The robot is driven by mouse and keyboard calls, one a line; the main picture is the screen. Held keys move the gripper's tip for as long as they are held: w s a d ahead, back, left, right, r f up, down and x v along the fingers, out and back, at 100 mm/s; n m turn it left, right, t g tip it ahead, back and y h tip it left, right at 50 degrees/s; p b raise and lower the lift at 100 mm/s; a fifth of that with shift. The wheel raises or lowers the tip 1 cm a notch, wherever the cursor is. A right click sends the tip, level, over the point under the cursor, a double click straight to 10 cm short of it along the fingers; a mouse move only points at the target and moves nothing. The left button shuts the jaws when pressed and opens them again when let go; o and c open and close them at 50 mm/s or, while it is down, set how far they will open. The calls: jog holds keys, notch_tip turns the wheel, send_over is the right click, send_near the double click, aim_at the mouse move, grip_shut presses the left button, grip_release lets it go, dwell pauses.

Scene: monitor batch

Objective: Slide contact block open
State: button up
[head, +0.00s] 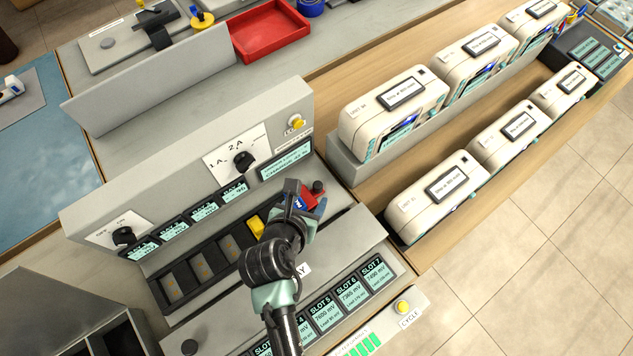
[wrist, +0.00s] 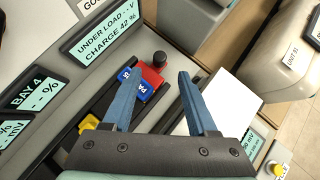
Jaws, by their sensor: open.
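A red block (wrist: 153,76) with a black knob (wrist: 160,58) on its far end sits at the right end of the dark bay row on the grey tester; it also shows in the head view (head: 313,194). A blue label (wrist: 132,83) lies against it. A yellow piece (wrist: 88,123) is in the bay to the left, also in the head view (head: 256,226). I cannot tell for sure which part is the contact block. My gripper (wrist: 162,73) is open over the right end of the row, the red block between or just beyond its fingertips. Contact is unclear.
The tester's display (wrist: 108,33) reads "UNDER LOAD", charge 42 %. A grey ledge with slot displays (head: 325,310) runs along the front. Several white monitors (head: 395,115) stand to the right. A red tray (head: 268,32) is at the back.

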aim_at(317, 187)
jog(key=b+x, duration=0.1)
jog(key=x, duration=0.8)
jog(key=shift+w, duration=0.1)
grip_shut()
jog(key=shift+f, duration=0.1)
dwell(1.1)
